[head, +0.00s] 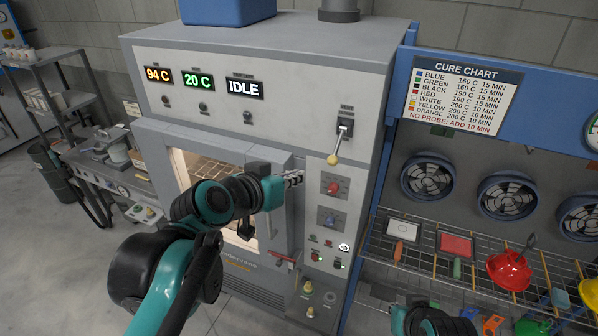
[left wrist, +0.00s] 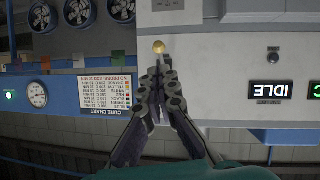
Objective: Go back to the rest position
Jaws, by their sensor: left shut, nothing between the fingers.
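My left arm reaches from the bottom left in the head view, and my left gripper (head: 293,179) is in front of the grey oven (head: 265,70), near the right side of its lit window. In the left wrist view the gripper (left wrist: 163,64) has its fingers together with nothing between them, and a yellow knob shows just beyond the tips. In the head view this yellow-tipped lever (head: 333,159) hangs on the oven front, apart from the gripper. Part of my right arm shows at the bottom edge of the head view; its fingers cannot be seen.
The oven displays read 94 C, 20 C and IDLE. A wire rack (head: 478,262) at the right holds a red hood (head: 509,270), a yellow one and flat trays, under round fans (head: 428,176). A side bench (head: 110,172) stands at the left. Grey floor (head: 60,285) is clear at lower left.

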